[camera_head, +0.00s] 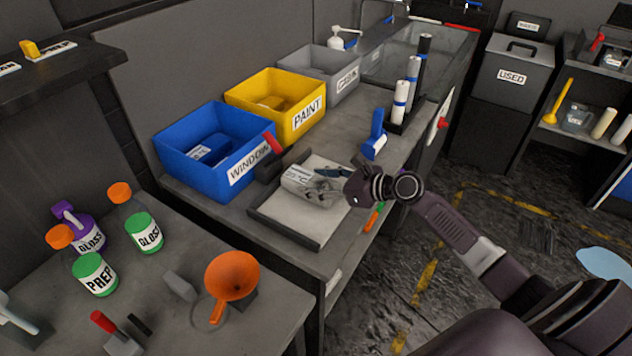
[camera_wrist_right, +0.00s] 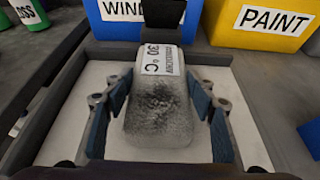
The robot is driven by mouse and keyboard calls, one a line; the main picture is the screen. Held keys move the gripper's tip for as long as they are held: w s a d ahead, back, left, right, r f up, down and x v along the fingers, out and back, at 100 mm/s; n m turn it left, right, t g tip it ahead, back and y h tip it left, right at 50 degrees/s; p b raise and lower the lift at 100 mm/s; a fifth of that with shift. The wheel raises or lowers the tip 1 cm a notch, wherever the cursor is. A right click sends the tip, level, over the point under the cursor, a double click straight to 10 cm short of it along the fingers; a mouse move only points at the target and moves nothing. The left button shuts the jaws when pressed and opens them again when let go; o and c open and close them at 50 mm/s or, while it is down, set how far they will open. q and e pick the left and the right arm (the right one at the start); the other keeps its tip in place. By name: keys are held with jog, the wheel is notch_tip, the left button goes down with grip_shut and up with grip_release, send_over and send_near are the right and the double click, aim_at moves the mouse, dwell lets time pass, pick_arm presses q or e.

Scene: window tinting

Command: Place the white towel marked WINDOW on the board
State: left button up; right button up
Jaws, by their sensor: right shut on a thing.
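A whitish towel (camera_head: 299,181) with a printed label lies within the outline of the pale, dark-framed board (camera_head: 283,213) on the bench. In the right wrist view the towel (camera_wrist_right: 160,118) has a dark smudge on its face, and its label reads "30 °C" with small lettering I cannot read clearly. My right gripper (camera_head: 328,180) reaches in from the right and is shut on the towel, with blue finger pads on both sides of it. The board (camera_wrist_right: 75,125) shows around the towel. I cannot tell whether the towel touches it. My left gripper is not in view.
Blue WINDOW (camera_head: 205,182), yellow PAINT (camera_head: 308,118) and grey bins stand behind the board. A red-handled tool (camera_head: 270,150) lies at its back edge. A blue-handled tool (camera_head: 376,138) stands to its right. Bottles and an orange funnel (camera_head: 231,276) occupy the nearer table.

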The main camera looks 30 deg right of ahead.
jog(key=shift+f, duration=0.15)
jog(key=o, duration=1.3)
jog(key=shift+f, duration=0.1)
jog(key=shift+c, duration=0.2)
jog(key=shift+r, duration=0.2)
jog(key=v, duration=1)
jog(key=shift+s+b, duration=0.3)
jog(key=shift+b, duration=0.1)
jog(key=shift+s+d+r, duration=0.3)
jog(key=shift+s+d, duration=0.1)
jog(key=shift+s, duration=0.15)
